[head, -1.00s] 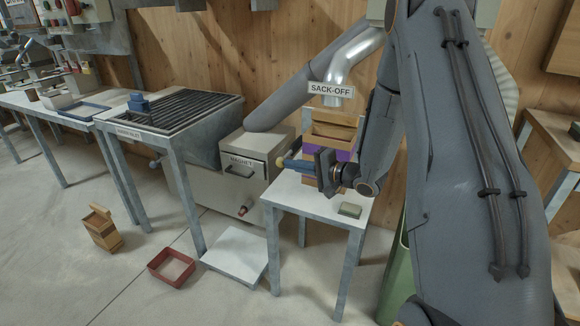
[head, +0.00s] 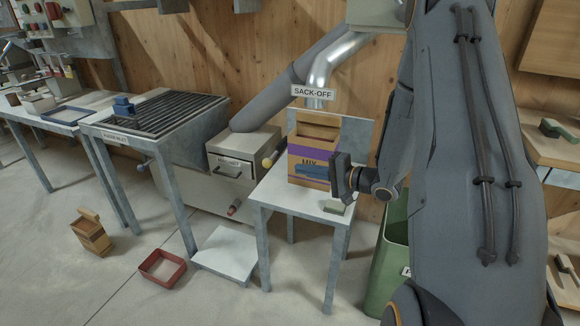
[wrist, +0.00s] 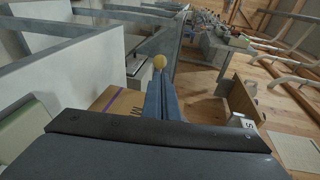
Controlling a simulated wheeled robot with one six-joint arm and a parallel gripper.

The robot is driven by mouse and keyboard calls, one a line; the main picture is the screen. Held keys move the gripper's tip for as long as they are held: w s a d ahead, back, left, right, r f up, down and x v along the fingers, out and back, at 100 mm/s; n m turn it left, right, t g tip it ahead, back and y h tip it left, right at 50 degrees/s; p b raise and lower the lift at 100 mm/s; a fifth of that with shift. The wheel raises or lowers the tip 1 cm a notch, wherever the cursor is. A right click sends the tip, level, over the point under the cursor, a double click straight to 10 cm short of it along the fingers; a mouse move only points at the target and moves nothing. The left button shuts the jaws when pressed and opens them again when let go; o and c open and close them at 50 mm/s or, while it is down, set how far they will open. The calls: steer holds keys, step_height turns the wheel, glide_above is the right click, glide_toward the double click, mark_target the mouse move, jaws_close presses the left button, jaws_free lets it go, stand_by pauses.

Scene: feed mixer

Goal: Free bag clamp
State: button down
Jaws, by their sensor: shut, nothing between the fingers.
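A yellow ball knob (head: 267,163) on a short lever stands just left of the brown sack (head: 318,134), under the SACK-OFF sign (head: 313,92). The sack has a purple band and the word MIX and stands on a small white-topped table (head: 274,190). My gripper (head: 299,169) has blue fingers, shut and empty, in front of the sack and right of the knob, apart from it in the head view. In the wrist view the knob (wrist: 159,61) shows just beyond the closed fingers, with part of the sack (wrist: 120,103) beside them. The clamp's jaws cannot be made out.
A small green-topped block (head: 335,207) lies on the table beneath my gripper. A green bin (head: 389,255) stands right of the table. The magnet cabinet (head: 229,168) and a slatted inlet table (head: 155,112) are to the left. A red tray (head: 162,268) lies on the floor.

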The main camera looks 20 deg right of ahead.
steer(key=shift+v, duration=2.15)
